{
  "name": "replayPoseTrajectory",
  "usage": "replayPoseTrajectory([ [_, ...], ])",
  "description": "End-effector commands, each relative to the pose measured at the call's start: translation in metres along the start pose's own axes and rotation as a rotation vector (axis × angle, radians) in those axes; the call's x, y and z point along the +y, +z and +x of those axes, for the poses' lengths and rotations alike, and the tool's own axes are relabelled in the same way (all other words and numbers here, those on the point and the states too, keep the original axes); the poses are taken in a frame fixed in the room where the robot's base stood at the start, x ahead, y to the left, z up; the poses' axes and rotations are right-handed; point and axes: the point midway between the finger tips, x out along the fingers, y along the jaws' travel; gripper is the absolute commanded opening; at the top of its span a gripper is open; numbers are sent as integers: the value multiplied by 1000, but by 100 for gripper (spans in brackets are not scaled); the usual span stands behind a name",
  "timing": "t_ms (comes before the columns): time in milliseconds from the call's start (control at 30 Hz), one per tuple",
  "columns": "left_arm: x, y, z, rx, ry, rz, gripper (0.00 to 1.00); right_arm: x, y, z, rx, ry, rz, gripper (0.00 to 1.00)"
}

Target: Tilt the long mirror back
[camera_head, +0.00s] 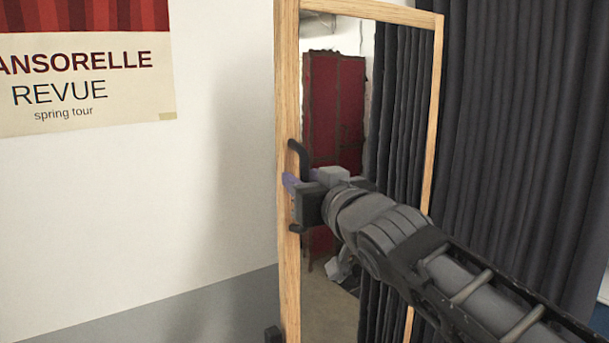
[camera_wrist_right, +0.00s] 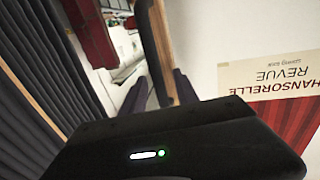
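The long mirror (camera_head: 435,120) has a pale wood frame and stands in the middle of the head view. A black bar handle (camera_head: 297,152) is fixed to its left upright. My right gripper (camera_head: 291,183) is at the middle of this handle, its arm crossing in front of the glass. In the right wrist view its two purple fingers (camera_wrist_right: 160,88) stand apart, on either side of the dark handle (camera_wrist_right: 148,35) and the wood upright behind it. A gap shows beside the handle, so the gripper looks open around it. My left gripper is not in view.
A dark pleated curtain (camera_head: 520,130) hangs behind and right of the mirror. A white wall with a revue poster (camera_head: 85,95) is on the left. The glass reflects a red cabinet (camera_head: 335,110). The space left of the mirror looks clear.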

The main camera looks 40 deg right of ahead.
Motion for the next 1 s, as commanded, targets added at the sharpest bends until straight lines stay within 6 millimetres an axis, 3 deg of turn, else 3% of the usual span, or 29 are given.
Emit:
replayPoseTrajectory([
  [300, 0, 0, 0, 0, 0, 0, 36, 0, 1, 4, -1, 0, 0, 36],
  [733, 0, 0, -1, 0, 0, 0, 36, 0, 1, 3, -1, 0, 0, 1],
  [1000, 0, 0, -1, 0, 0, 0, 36, 0, 1, 3, -1, -1, 0, 0],
])
